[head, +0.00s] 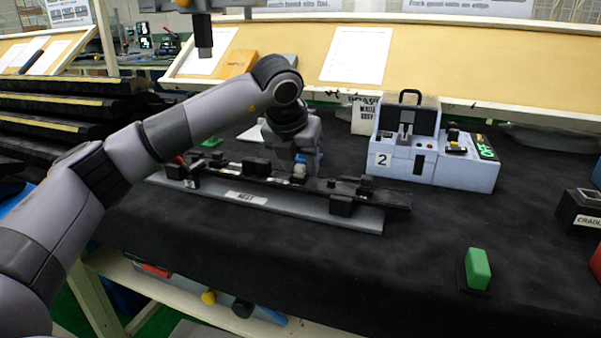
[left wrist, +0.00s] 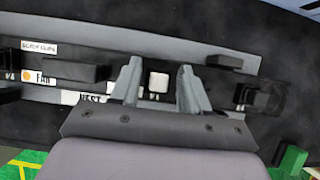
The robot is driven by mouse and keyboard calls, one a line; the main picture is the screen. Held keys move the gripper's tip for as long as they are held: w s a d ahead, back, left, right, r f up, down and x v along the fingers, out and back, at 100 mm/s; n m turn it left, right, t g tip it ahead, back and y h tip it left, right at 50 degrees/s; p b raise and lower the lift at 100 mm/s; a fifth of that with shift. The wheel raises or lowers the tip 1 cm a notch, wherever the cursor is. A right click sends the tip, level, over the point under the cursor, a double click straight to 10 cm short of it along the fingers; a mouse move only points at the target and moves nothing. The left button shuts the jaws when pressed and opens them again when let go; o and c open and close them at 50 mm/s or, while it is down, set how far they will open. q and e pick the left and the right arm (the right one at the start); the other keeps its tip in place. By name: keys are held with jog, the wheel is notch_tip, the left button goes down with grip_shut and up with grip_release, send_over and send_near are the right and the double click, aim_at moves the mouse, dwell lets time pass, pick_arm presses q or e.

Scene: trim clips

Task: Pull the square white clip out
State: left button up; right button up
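The square white clip (left wrist: 158,82) sits on the dark trim strip and shows between my left gripper's fingers in the left wrist view. In the head view a small pale piece (head: 299,171) that may be this clip shows under the gripper. My left gripper (left wrist: 158,78) is open, with one finger on each side of the clip and a gap to each. In the head view the left gripper (head: 302,163) is over the middle of the trim strip (head: 385,198).
The strip lies on a grey nest (head: 290,208) with black blocks along it. A grey box marked 2 (head: 460,172) with a handle stands behind to the right. A green block (head: 478,268) is at the front right. The black cloth between is clear.

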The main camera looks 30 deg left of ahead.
pick_arm(q)
jog(key=shift+r, duration=0.25)
dwell(0.4)
grip_shut()
dwell(0.4)
